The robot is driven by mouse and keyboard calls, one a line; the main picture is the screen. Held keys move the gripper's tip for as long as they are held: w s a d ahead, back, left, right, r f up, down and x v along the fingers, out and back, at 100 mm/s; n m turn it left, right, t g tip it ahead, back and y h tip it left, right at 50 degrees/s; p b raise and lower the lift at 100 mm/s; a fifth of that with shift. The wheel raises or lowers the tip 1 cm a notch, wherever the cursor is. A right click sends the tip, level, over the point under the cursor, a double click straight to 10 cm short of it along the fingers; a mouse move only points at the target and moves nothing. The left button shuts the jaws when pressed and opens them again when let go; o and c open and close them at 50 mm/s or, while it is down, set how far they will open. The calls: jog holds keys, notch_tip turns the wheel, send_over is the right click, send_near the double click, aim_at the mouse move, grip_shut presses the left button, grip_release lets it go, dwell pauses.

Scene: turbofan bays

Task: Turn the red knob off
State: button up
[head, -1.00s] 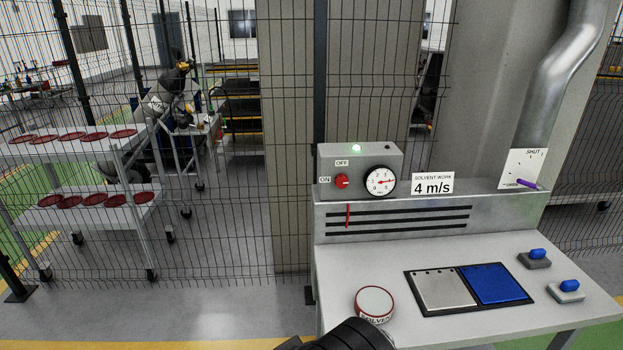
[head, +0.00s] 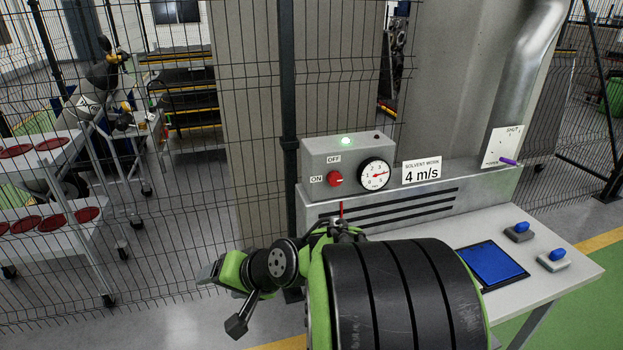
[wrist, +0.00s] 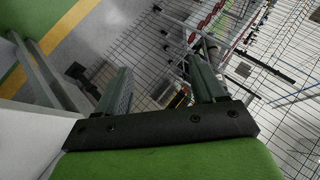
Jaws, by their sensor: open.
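The red knob (head: 335,179) is on the front of a grey control box (head: 317,154) at the back of the bench, with an ON label to its left and an OFF label above it. Its white mark seems to point left toward ON. A green lamp (head: 346,141) glows on top of the box. My gripper (wrist: 160,68) is open and empty in the wrist view, with fence and floor beyond its fingers. In the head view it is left of and below the box, well apart from the knob. The knob is not recognisable in the wrist view.
A round gauge (head: 375,174) sits right of the knob, and a "4 m/s" sign (head: 421,170) stands beside the box. My arm covers much of the bench (head: 555,285). A wire fence (head: 255,180) stands behind and left. A blue pad (head: 491,264) lies at right.

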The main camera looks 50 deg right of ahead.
jog(key=w+d+m+t+h, duration=0.2)
jog(key=w+d+m+t, duration=0.15)
jog(key=d+m, duration=0.55)
jog(key=m+t+h, duration=0.2)
jog(key=m+h, duration=0.8)
jog(key=m, duration=0.4)
send_near(335, 181)
jog(key=shift+n+t, duration=0.25)
jog(key=shift+n, duration=0.05)
jog(key=p+x, duration=0.6)
jog(key=x, duration=0.1)
jog(key=shift+w+d+p, duration=0.25)
jog(key=shift+p, duration=0.1)
jog(key=shift+w+d+f, duration=0.1)
jog(key=shift+w+d, duration=0.15)
jog(key=shift+w, duration=0.15)
jog(key=c, duration=1.1)
jog(key=shift+o, duration=0.2)
